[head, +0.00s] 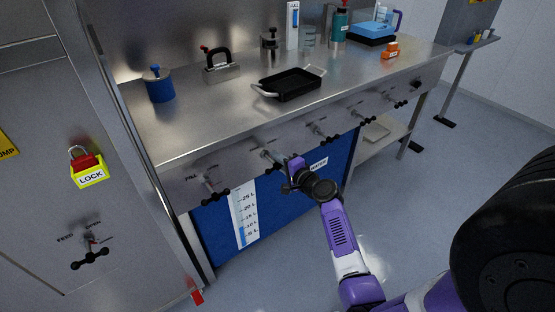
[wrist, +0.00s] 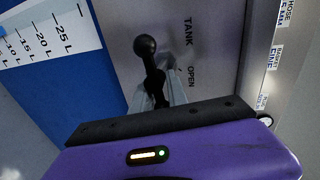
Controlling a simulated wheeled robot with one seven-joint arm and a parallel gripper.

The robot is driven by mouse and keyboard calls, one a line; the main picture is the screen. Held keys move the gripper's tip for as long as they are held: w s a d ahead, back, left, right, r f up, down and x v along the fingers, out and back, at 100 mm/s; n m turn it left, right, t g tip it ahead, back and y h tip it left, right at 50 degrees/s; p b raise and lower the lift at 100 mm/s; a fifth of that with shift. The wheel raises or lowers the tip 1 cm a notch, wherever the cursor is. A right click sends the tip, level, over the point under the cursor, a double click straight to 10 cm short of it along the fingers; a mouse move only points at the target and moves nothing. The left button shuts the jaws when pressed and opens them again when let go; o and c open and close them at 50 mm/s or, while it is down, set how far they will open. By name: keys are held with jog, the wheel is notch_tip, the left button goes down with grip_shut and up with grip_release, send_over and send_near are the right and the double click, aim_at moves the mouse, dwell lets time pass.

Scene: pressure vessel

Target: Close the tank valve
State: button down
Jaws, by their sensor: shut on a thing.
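The tank valve is on the counter's front panel, and its grey stem (head: 269,155) shows in the head view. In the wrist view its black handle (wrist: 146,48) ends in a ball, next to the words TANK and OPEN. My gripper (head: 288,176) is at this valve, in front of the panel. In the wrist view my gripper (wrist: 156,95) is shut on the tank valve handle, with the ball end sticking out beyond the fingers. The rest of the handle is hidden by the gripper body.
Other similar valves line the panel, including the fill valve (head: 210,183) at left. A blue tank (head: 290,195) with a litre scale (head: 243,215) is below. A black tray (head: 289,85) sits on the counter. A locked cabinet (head: 40,200) stands at left.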

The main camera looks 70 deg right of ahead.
jog(key=shift+s+d+f+m, duration=0.1)
jog(key=shift+s+f+m, duration=0.1)
jog(key=shift+m, duration=0.3)
jog(key=c, duration=1.5)
grip_release()
jog(key=shift+w, duration=0.1)
jog(key=shift+o, duration=0.2)
jog(key=v, duration=0.8)
jog(key=shift+w, duration=0.1)
